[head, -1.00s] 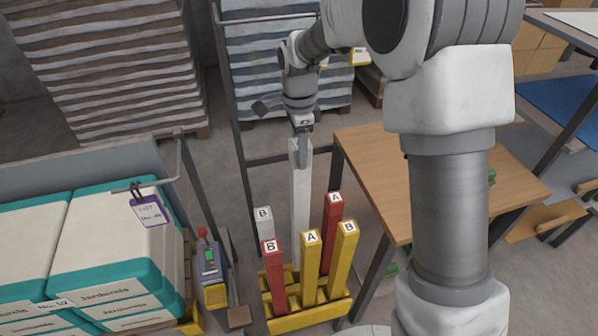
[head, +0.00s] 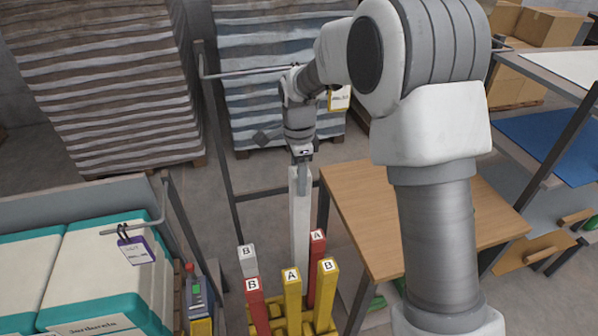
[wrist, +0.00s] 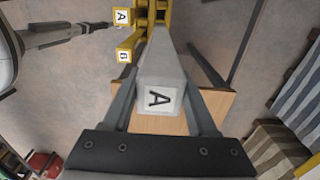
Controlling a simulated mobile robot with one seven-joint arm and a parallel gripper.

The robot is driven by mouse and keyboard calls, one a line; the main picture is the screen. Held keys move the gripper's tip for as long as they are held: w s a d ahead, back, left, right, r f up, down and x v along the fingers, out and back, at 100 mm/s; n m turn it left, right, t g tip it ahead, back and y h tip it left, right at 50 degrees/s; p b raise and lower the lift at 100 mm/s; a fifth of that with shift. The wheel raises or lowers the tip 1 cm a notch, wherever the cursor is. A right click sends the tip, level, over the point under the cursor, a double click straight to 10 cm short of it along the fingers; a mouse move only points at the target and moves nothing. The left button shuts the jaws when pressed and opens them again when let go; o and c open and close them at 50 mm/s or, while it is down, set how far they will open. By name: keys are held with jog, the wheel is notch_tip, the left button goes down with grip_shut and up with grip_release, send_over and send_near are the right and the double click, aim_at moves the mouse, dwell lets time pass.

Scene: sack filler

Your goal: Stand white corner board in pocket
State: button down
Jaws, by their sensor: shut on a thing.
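My gripper (head: 301,182) is shut on the top of a white corner board (head: 300,225), which hangs upright. The wrist view shows the letter A on its top end (wrist: 158,98) between my two fingers. Its lower end is hidden behind other boards, so I cannot tell whether it is in a pocket. The yellow pocket rack (head: 321,329) is partly cut off at the bottom. A white board B (head: 249,262), red board B (head: 256,308), yellow board A (head: 292,305), yellow board B (head: 326,292) and red board A (head: 318,262) stand around the held board.
A wooden table (head: 350,205) is close on the right of the rack. A grey metal frame (head: 218,150) stands behind and left. A sack stack (head: 100,265) with a purple tag (head: 136,250) and a small grey-yellow device (head: 198,300) are on the left.

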jog(key=shift+s+d, duration=0.1)
jog(key=shift+s, duration=0.35)
jog(key=s+d+b, duration=0.1)
jog(key=s+d, duration=0.2)
jog(key=s, duration=1)
jog(key=s+d+b, duration=0.2)
jog(key=s+d, duration=0.2)
jog(key=s, duration=0.9)
jog(key=shift+s+d, duration=0.3)
jog(key=shift+s, duration=0.1)
